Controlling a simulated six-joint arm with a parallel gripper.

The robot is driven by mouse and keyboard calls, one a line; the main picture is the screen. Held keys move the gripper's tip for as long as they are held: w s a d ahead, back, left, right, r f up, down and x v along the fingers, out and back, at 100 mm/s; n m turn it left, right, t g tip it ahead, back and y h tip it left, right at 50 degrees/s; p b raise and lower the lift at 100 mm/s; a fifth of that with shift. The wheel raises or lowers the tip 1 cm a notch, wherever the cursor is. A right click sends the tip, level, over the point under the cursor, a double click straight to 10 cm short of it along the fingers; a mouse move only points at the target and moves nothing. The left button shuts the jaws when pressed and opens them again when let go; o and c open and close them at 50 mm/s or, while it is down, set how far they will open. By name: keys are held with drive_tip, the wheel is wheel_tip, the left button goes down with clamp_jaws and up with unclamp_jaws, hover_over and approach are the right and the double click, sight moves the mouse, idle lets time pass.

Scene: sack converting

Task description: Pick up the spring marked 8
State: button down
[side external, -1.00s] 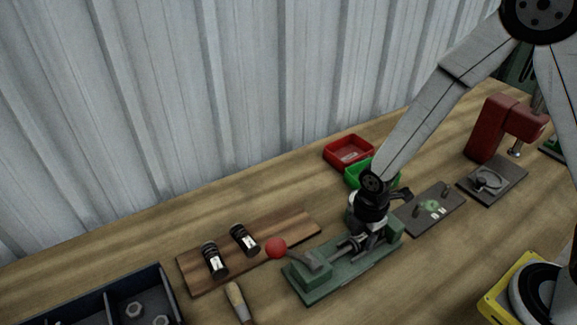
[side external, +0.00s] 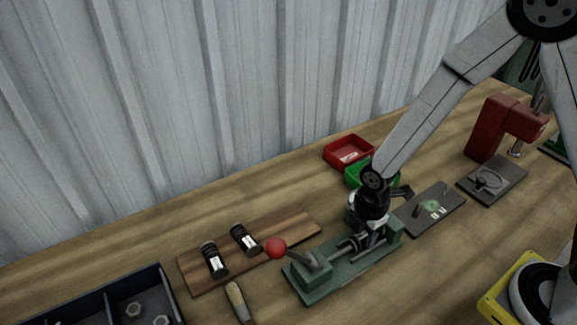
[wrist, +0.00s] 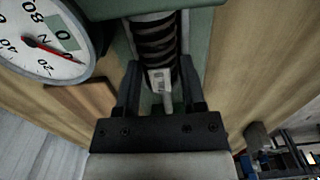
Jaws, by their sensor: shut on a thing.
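A dark coil spring (wrist: 155,40) with a white label (wrist: 160,80) lies in the green lever fixture (side external: 325,283). The label's mark is too blurred to read. My gripper (wrist: 160,78) is shut on this spring, one finger at each side of it. In the side view my gripper (side external: 362,232) is low over the fixture's right part and hides most of the spring. Two other dark springs with white labels, a left one (side external: 213,260) and a right one (side external: 244,240), lie on a wooden board (side external: 292,229); their marks are unreadable.
A red-knobbed lever (side external: 276,248) stands at the fixture's left. A dial gauge (wrist: 40,45) is close to my gripper. Red (side external: 349,140) and green (side external: 354,182) bins sit behind. A grey plate (side external: 455,198), a red press (side external: 490,125) and a divided tray (side external: 85,303) surround the work.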

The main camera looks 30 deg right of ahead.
sight(363, 233)
drive_tip(key=shift+r, duration=3.2)
